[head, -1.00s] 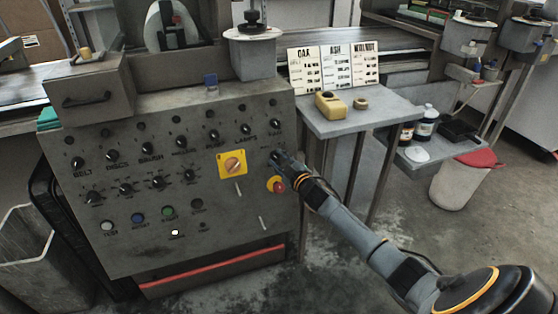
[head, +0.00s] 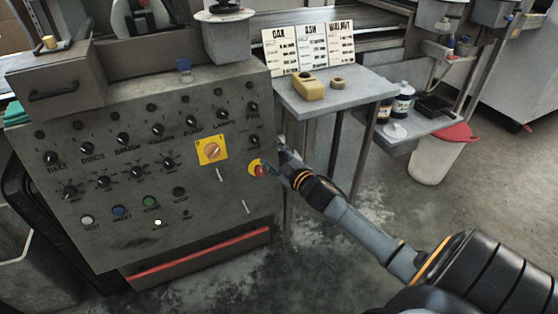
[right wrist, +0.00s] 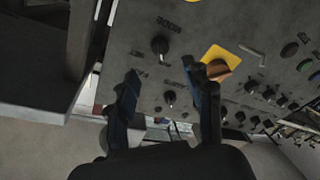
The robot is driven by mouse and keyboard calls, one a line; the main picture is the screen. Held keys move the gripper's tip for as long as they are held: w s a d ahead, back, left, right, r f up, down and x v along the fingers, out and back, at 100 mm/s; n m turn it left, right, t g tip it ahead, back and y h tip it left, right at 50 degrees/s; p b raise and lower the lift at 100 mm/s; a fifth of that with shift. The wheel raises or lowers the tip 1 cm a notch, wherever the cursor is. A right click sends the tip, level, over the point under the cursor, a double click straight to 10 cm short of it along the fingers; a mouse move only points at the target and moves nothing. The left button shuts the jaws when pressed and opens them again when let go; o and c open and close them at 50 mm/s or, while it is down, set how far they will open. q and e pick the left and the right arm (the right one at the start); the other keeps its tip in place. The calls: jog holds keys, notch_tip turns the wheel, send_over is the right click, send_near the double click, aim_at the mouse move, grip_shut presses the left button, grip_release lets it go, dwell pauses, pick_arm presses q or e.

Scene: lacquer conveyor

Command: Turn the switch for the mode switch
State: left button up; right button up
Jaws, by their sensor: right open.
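The grey control panel (head: 130,190) stands at left in the head view. The black mode knob (head: 254,141) is near its right edge, above the red stop button (head: 258,170). In the right wrist view the mode knob (right wrist: 160,45), with its upside-down label, lies beyond the fingertips. My right gripper (head: 287,157) is just right of the mode knob in the head view and hides no part of it. In the right wrist view my right gripper (right wrist: 165,82) is open and empty, its fingers apart. My left gripper is not in view.
The fan knob (head: 253,107) is above the mode knob. A yellow plate with an orange rotary switch (head: 211,150) is to its left, and several other knobs fill the panel. A small shelf (head: 335,98) with a yellow block and cards stands at right. Open floor lies at lower right.

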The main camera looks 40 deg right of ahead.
jog(key=shift+s+a+r, duration=0.1)
jog(key=shift+s+r, duration=0.1)
jog(key=shift+s, duration=1.35)
jog(key=shift+f, duration=0.1)
